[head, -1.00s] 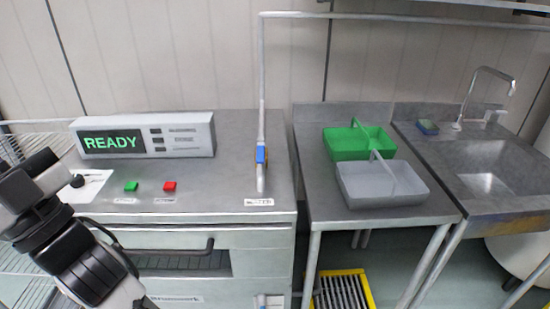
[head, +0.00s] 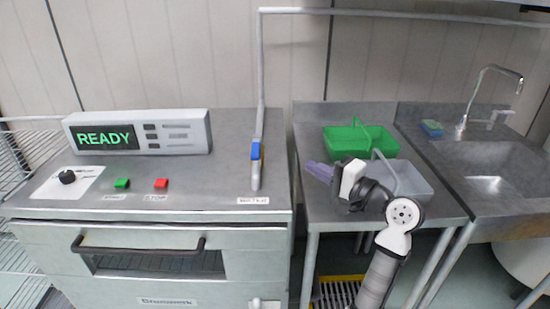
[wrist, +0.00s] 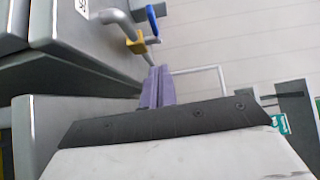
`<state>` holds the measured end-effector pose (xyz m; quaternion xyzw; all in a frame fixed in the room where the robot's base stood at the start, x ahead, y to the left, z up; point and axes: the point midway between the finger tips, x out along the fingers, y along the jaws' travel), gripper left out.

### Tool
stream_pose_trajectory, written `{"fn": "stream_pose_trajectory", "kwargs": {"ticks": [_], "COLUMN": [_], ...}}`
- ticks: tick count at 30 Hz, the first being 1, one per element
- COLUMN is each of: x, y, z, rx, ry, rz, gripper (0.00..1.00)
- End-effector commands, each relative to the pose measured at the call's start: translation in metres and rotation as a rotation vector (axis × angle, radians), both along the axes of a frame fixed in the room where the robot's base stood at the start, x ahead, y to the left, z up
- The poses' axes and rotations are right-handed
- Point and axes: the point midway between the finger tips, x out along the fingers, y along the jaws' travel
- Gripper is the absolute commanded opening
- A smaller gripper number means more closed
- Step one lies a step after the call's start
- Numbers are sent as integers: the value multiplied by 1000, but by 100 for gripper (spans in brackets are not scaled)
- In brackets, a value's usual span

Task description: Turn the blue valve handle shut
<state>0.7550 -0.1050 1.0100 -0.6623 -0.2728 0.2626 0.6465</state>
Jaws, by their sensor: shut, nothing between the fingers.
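The blue valve handle (head: 255,151) is on the upright grey pipe (head: 257,182) at the right part of the steel oven top. In the head view it looks roughly in line with the pipe. The wrist view shows the blue handle (wrist: 153,18) at the top, beside the yellow valve part (wrist: 137,45). My gripper (head: 318,171) is to the right of the valve, over the side table, apart from the handle. Its purple fingers (wrist: 157,88) are shut together and empty, pointing toward the pipe side.
A green basket (head: 345,142) and a grey basket (head: 408,180) stand on the side table (head: 310,205), close to my arm. The display box (head: 180,132) reads READY. A sink (head: 490,165) is at the right.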

Motion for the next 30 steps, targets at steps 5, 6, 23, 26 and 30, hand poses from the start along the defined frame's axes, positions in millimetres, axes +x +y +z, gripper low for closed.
{"fn": "stream_pose_trajectory", "kwargs": {"ticks": [5,6,23,26,30], "x": [-6,-6,26,42,62], "y": [-11,-10,23,39,60], "z": [-4,-4,-1,-1,-1], "rx": [18,18,15,17,16], "ry": [25,25,24,26,23], "rz": [10,10,13,13,12], "gripper": [0,0,0,0,0]}}
